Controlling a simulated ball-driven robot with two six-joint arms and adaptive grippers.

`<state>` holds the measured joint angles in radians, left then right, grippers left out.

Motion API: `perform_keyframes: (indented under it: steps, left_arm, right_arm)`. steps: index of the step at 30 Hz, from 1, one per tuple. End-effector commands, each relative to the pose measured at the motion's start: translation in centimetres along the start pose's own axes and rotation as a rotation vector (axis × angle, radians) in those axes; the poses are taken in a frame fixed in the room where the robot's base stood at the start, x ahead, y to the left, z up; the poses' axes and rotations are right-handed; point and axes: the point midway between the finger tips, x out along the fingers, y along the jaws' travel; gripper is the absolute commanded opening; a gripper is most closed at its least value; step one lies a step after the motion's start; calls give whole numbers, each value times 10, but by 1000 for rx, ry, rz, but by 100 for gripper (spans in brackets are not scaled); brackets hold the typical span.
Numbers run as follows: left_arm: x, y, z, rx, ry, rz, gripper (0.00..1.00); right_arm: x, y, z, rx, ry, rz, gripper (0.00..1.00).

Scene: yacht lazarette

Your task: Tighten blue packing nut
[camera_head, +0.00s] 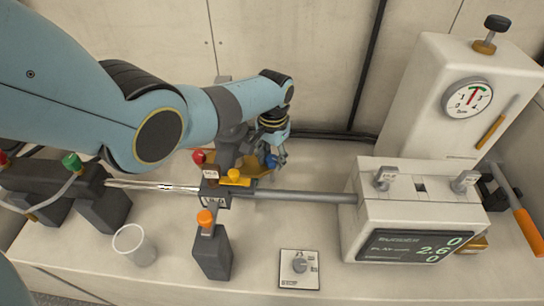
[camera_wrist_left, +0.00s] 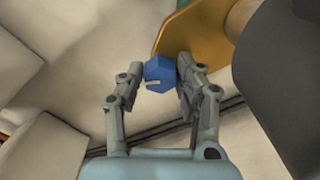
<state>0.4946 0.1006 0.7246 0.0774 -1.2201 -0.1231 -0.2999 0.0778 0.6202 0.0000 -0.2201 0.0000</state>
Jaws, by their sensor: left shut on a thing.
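The blue packing nut (camera_wrist_left: 158,74) is a faceted blue piece with a pale mark, beside a brass-coloured plate (camera_wrist_left: 188,37) in the left wrist view. In the head view the nut (camera_head: 272,161) shows as a small blue patch below my left gripper (camera_head: 275,147). My left gripper (camera_wrist_left: 162,82) is shut on the nut, one finger on each side. The arm reaches over from the left, and the nut's far side is hidden. My right gripper is not in view.
A grey rod (camera_head: 300,196) runs right to a white box with a display (camera_head: 413,247). A gauge housing (camera_head: 440,110) stands at the back right.

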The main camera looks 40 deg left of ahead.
Motion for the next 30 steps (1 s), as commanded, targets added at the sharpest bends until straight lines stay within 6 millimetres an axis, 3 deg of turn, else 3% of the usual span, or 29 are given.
perform_keyframes:
  steps: [5, 6, 11, 23, 30]
  left_arm:
    - [-1, 0, -1, -1, 3, -1, 3]
    - [-1, 0, -1, -1, 3, 0, 39]
    - [0, 0, -1, -1, 2, 0, 58]
    - [-8, 0, -1, -2, 4, 0, 58]
    - [-46, 0, -2, -1, 7, -1, 58]
  right_arm:
    - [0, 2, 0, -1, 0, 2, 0]
    - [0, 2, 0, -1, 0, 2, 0]
    - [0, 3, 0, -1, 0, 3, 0]
    - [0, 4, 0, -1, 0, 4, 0]
    - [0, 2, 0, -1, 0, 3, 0]
